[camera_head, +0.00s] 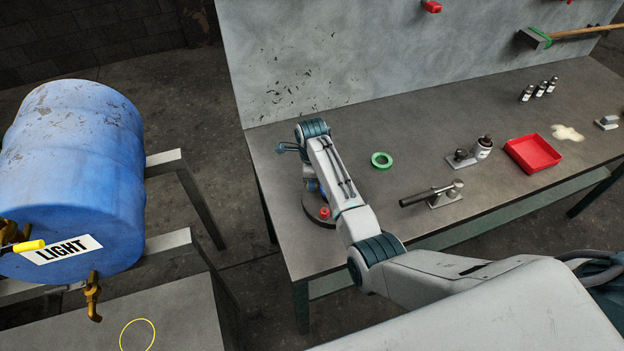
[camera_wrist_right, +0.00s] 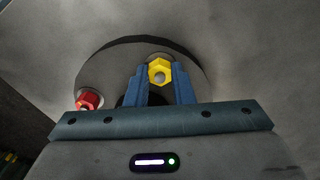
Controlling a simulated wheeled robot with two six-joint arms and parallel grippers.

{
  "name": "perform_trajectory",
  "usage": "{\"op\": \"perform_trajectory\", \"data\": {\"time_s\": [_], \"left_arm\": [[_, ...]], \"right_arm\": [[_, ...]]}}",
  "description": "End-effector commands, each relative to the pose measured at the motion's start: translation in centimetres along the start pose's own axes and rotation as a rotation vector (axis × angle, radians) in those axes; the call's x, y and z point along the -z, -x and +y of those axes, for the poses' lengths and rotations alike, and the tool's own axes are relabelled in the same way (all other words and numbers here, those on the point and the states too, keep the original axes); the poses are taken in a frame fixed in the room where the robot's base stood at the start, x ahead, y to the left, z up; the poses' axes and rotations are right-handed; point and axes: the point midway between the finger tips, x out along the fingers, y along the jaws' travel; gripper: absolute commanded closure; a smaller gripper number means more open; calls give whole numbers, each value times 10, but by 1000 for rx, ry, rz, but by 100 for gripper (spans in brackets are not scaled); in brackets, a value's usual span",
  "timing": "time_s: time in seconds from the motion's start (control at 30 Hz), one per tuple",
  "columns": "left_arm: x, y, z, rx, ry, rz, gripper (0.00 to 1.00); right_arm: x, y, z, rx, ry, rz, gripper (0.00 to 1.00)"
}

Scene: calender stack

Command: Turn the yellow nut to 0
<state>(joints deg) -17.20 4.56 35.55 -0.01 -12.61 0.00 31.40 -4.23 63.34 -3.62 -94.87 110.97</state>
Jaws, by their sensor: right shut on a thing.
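The yellow nut (camera_wrist_right: 160,72) sits on a round dark disc (camera_wrist_right: 115,58) in the right wrist view. The blue fingers of my right gripper (camera_wrist_right: 162,80) are on either side of the nut and shut on it. In the head view my right gripper (camera_head: 312,185) reaches down over the disc at the left end of the workbench, and my arm hides the nut there. A red nut (camera_wrist_right: 88,99) sits near the disc's edge, left of my fingers; it also shows in the head view (camera_head: 324,212). My left gripper is not in view.
The grey workbench (camera_head: 375,200) holds a green tape ring (camera_head: 381,160), a black-handled tool (camera_head: 430,195), a red tray (camera_head: 533,153) and several small bottles (camera_head: 540,90). A grey panel stands behind the bench.

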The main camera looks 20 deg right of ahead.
Motion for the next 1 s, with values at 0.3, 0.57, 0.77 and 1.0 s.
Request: {"op": "perform_trajectory", "data": {"time_s": [0.3, 0.57, 0.77, 1.0], "left_arm": [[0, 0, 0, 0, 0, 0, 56], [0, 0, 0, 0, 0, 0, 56], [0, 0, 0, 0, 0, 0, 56], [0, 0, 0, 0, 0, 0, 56]], "right_arm": [[0, 3, -2, 6, -129, -2, 100], [-1, 3, -2, 6, -157, -2, 100], [-1, 3, -2, 7, -158, -3, 100], [0, 3, -2, 6, -157, -2, 56]]}}
